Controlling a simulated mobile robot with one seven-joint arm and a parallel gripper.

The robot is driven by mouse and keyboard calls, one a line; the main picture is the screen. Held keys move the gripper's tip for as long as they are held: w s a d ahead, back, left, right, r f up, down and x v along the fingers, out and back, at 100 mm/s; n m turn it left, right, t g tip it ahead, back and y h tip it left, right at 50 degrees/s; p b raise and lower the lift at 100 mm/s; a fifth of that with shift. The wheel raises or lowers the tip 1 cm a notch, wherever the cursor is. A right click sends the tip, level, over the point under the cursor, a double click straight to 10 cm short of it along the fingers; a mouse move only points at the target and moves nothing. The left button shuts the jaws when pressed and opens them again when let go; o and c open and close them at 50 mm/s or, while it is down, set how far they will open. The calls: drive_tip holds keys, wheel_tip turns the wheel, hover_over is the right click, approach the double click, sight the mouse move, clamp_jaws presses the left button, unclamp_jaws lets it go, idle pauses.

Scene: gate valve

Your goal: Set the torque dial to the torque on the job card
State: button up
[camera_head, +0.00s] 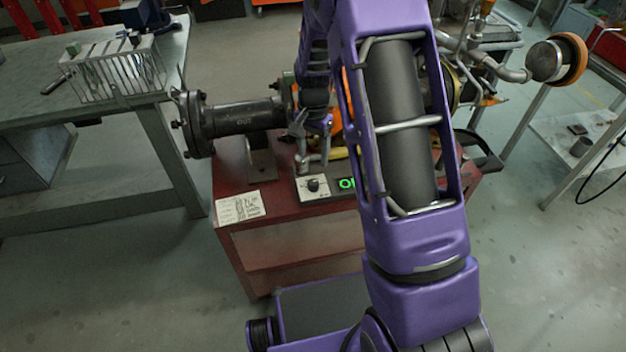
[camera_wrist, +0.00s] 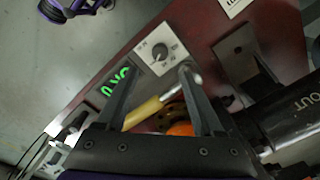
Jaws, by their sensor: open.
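The torque dial (camera_head: 313,186) is a black knob on a pale square plate on top of the red bench. In the wrist view the dial (camera_wrist: 160,51) lies just beyond the fingertips, apart from them; its scale marks are too small to read. A dark display (camera_head: 347,183) with green characters sits beside it, partly hidden by my arm. In the wrist view the display (camera_wrist: 115,82) is partly covered by a finger. The job card (camera_head: 241,206) lies at the bench's front left corner; its writing is not legible. My gripper (camera_wrist: 157,70) is open, with nothing held between its fingers.
A yellow-handled tool (camera_wrist: 145,112) with a metal head lies beneath the fingers, near an orange part (camera_wrist: 180,130). A dark flanged pipe (camera_head: 245,117) lies across the bench (camera_head: 290,235). A table with a wire rack (camera_head: 120,75) stands left. Open floor lies around the bench.

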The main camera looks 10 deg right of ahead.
sight(313, 182)
wheel_tip(313, 182, down, 11)
drive_tip(key=shift+b, duration=0.5)
clamp_jaws()
